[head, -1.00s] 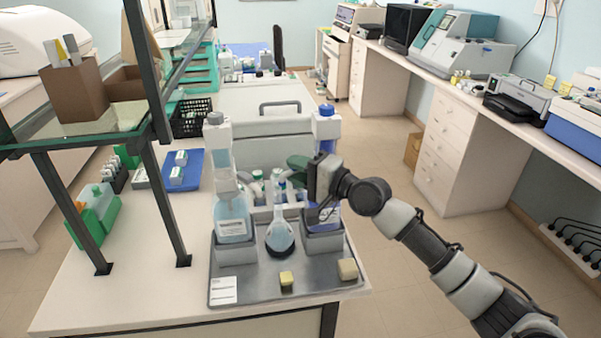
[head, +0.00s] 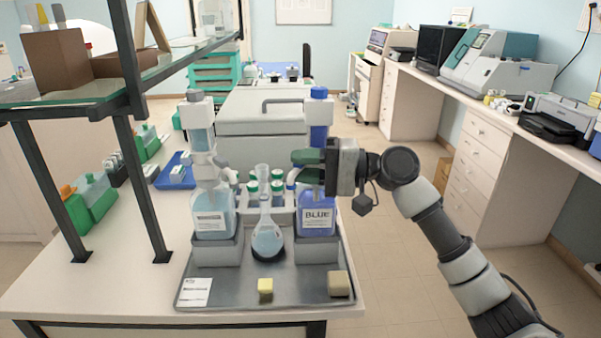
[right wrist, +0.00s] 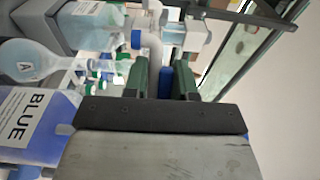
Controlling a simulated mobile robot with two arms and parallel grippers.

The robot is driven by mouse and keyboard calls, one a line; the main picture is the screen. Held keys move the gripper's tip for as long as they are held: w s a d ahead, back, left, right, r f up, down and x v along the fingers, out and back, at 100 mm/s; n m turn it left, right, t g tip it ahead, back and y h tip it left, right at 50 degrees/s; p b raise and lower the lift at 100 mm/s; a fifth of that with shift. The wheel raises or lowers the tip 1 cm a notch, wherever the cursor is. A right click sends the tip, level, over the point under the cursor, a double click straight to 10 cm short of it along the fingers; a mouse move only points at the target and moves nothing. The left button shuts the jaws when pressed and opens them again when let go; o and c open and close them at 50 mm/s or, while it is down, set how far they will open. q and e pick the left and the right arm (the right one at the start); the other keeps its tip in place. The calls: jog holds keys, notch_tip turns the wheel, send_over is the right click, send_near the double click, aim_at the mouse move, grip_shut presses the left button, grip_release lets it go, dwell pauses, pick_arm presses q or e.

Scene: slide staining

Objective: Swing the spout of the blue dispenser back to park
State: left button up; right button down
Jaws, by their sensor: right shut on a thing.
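The blue dispenser is a bottle labelled BLUE (head: 317,214) with a blue column and cap (head: 319,93), in a grey holder. Its white spout (head: 291,178) shows left of my right gripper and bends down beside the flask; a white curved tube also shows in the right wrist view (right wrist: 152,45). My right gripper (head: 300,163) reaches in from the right at the dispenser's neck, its green fingers shut on the spout; the grip itself is partly hidden. In the right wrist view a blue part shows between the fingers (right wrist: 165,82). My left gripper is out of view.
A round flask of pale blue liquid (head: 267,240) stands between the blue dispenser and a pale-blue one (head: 211,215). They share a grey tray (head: 240,290) with two small blocks in front. Green-capped bottles stand behind. A shelf frame (head: 137,150) is at the left.

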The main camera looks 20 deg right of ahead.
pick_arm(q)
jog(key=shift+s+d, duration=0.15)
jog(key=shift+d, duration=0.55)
pick_arm(e)
jog(key=c, duration=0.9)
grip_release()
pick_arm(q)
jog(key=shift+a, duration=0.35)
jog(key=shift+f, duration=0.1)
pick_arm(e)
jog(key=shift+d, duration=0.1)
jog(key=shift+s+d, duration=0.1)
jog(key=shift+d, duration=0.3)
pick_arm(q)
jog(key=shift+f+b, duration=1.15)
jog(key=shift+b, duration=0.05)
pick_arm(e)
jog(key=v, duration=1)
